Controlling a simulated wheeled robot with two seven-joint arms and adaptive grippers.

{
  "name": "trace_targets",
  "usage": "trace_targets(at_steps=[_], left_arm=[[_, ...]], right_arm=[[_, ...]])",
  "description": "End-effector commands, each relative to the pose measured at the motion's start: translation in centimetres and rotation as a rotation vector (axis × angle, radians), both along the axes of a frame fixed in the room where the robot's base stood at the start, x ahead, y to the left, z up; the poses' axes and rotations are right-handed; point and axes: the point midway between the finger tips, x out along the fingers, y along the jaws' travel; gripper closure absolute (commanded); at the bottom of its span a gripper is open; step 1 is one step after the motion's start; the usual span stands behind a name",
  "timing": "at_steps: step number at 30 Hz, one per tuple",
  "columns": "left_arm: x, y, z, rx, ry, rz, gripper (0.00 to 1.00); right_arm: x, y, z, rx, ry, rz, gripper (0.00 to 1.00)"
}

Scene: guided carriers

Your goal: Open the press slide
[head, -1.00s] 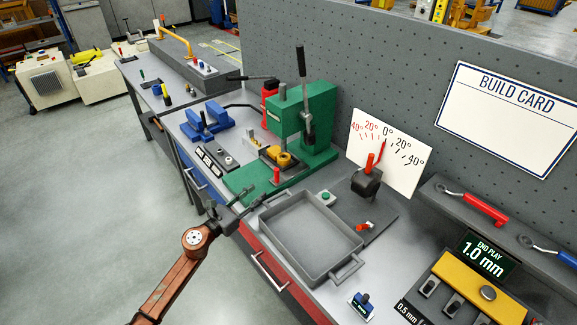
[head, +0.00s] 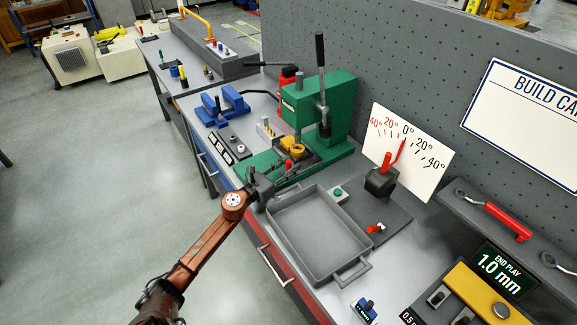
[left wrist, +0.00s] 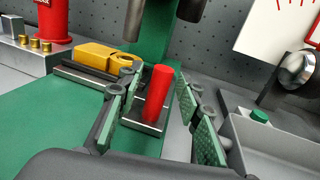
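The green press (head: 335,105) stands on the bench with a black lever on its side. Its slide (left wrist: 90,72) carries a yellow fixture (head: 292,144), which also shows in the left wrist view (left wrist: 105,55). A red upright knob (left wrist: 158,92) stands on a small metal block at the slide's front; it shows in the head view (head: 288,165). My left gripper (head: 277,176) is at the press's front edge, beside the knob. In the left wrist view its fingers (left wrist: 158,130) are open, one on each side of the knob, with gaps visible. My right gripper is out of view.
A grey tray (head: 320,235) sits right of my left gripper, close to it. A blue vise (head: 222,108) and a small labelled panel (head: 222,150) lie left of the press. A dial card (head: 408,150) with a red-handled lever stands behind the tray.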

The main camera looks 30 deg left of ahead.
Motion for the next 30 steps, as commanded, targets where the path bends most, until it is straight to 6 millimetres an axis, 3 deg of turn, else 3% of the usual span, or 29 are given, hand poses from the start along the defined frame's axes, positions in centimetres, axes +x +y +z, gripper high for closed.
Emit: trace_targets(at_steps=[8, 22, 30], left_arm=[[0.01, 0.12, -0.04, 0.000, 0.001, 0.002, 0.69], [-0.06, 0.21, -0.02, 0.000, 0.000, 0.003, 1.00], [-0.07, 0.22, -0.02, 0.000, 0.000, 0.003, 1.00]], right_arm=[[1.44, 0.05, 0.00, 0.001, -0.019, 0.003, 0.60], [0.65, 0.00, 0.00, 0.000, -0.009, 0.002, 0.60], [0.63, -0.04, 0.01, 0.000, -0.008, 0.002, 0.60]])
